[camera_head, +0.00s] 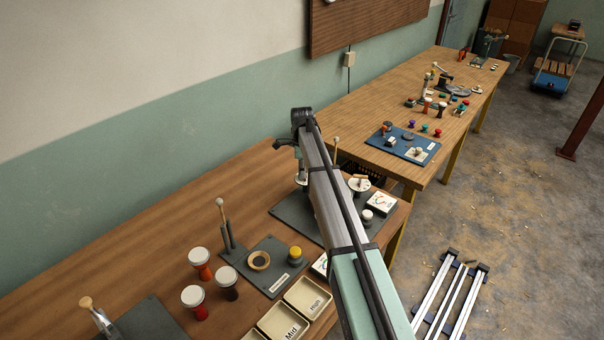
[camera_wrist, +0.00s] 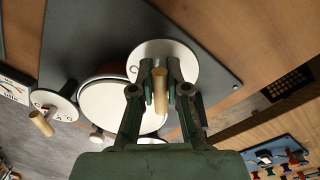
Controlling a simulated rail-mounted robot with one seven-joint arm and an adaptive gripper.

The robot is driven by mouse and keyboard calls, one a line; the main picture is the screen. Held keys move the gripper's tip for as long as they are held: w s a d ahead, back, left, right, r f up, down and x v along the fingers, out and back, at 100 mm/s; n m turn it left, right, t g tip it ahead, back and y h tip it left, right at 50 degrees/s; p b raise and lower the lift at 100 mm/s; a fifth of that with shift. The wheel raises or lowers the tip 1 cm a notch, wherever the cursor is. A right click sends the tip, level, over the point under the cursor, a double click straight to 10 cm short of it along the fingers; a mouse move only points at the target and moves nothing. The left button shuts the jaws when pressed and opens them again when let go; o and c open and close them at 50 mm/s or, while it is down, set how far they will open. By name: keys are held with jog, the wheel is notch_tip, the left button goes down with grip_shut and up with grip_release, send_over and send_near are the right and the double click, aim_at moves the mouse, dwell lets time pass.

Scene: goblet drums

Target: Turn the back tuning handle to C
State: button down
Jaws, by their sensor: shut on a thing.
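In the wrist view my gripper (camera_wrist: 160,70) is shut on the wooden back tuning handle (camera_wrist: 160,92), over a white round dial (camera_wrist: 178,50). One dark letter shows at the dial's left edge, partly cut by a finger; the other letters are hidden. A drum with a white head (camera_wrist: 108,108) and reddish rim lies beside it, partly behind the fingers. A second lettered dial (camera_wrist: 66,108) with its own wooden handle (camera_wrist: 41,123) is at the left.
Small red and dark drums (camera_head: 199,262), a grey board (camera_head: 262,279) and labelled trays (camera_head: 308,299) occupy the near bench. A wooden mallet-like tool (camera_head: 222,212) stands upright left of my arm. Bare bench lies along the wall.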

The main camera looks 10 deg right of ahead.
jog(key=shift+m, duration=0.7)
jog(key=shift+w, duration=0.1)
jog(key=c, duration=1.2)
grip_release()
jog(key=shift+d, duration=0.1)
jog(key=shift+o, duration=0.2)
notch_tip(320, 180, up, 12)
jog(key=shift+w, duration=0.35)
jog(key=shift+d, duration=0.1)
